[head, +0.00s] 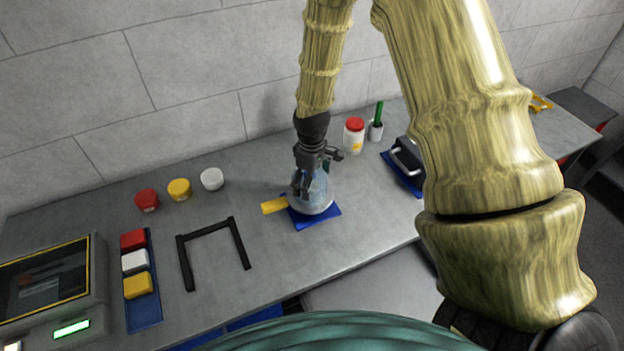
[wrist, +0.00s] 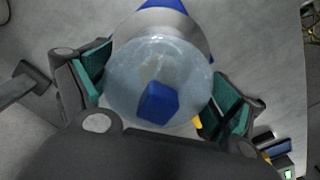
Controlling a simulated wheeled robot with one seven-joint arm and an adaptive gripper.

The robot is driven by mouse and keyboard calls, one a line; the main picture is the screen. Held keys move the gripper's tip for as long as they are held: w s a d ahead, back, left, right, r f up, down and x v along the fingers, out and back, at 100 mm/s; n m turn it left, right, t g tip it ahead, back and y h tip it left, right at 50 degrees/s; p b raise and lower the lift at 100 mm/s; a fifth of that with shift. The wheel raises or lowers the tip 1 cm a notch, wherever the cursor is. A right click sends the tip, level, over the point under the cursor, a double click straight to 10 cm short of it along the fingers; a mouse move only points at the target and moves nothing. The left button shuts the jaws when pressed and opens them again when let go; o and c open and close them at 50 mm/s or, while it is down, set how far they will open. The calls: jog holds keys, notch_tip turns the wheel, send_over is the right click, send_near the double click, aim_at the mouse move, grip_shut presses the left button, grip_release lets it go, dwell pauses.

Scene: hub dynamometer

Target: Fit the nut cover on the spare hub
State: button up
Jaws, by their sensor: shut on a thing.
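A clear, rounded dome-like cover (head: 318,200) is at a blue mat (head: 328,217) in the middle of the bench. My gripper (head: 306,178) is over it from above. In the wrist view the cover (wrist: 128,78) lies between my two teal finger pads, shut on its sides. A blue block-like knob (wrist: 157,103) shows at its middle. A grey round body (wrist: 165,22) shows behind the cover, with blue beyond it. I cannot tell whether this body is the spare hub or whether the cover rests on it. I cannot tell for sure that this cover is the nut cover.
A yellow strip (head: 274,205) lies left of the mat. Red (head: 146,200), yellow (head: 179,189) and white (head: 212,179) round tubs stand at the back. A black frame (head: 213,228) lies left. A red-lidded jar (head: 353,136) and a grey device (head: 407,156) are right.

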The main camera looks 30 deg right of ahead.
jog(key=o, duration=0.7)
jog(key=shift+o, duration=0.2)
jog(key=shift+r+p, duration=3.7)
jog(key=shift+r, duration=1.8)
